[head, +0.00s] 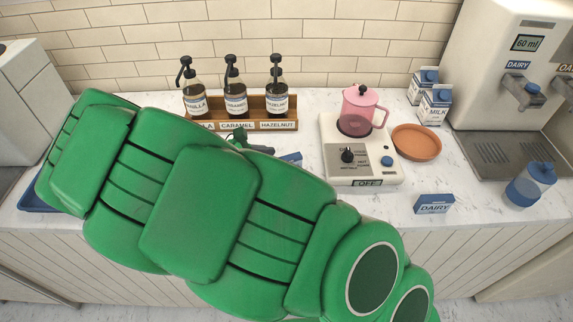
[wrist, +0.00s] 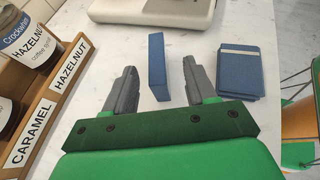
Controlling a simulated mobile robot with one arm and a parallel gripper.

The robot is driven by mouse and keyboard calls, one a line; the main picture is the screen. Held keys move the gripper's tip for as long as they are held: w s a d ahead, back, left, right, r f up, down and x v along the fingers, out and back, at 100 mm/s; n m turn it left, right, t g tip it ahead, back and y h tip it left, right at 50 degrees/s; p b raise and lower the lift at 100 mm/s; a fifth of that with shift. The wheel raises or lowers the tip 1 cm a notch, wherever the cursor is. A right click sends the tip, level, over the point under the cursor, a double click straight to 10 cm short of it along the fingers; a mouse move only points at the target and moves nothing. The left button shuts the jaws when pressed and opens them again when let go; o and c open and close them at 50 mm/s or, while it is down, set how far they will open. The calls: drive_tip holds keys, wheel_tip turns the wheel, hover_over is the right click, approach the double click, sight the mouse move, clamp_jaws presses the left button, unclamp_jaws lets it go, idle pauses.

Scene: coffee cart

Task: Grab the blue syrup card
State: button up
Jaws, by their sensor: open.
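A blue card-like block (wrist: 158,66) stands on the marble counter in the wrist view, between and just ahead of my fingertips. No writing shows on the side I see. A blue piece (head: 292,158), probably the same card, shows past my arm in the head view. My gripper (wrist: 160,76) is open, with a gap on each side of the card and nothing held. In the head view my green arm hides most of the gripper; a dark finger shows below the syrup rack.
A stack of blue cards (wrist: 240,72) lies right of my right finger. The wooden syrup rack (wrist: 40,90) with bottles is at left. The white hot plate (head: 362,170) with a pink pot (head: 361,110) lies beyond. A DAIRY card (head: 435,204) stands near the counter's front edge.

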sight(284, 159)
drive_tip(key=shift+r+x, duration=0.2)
drive_tip(key=shift+x, duration=2.5)
drive_tip(key=shift+w, duration=0.2)
clamp_jaws()
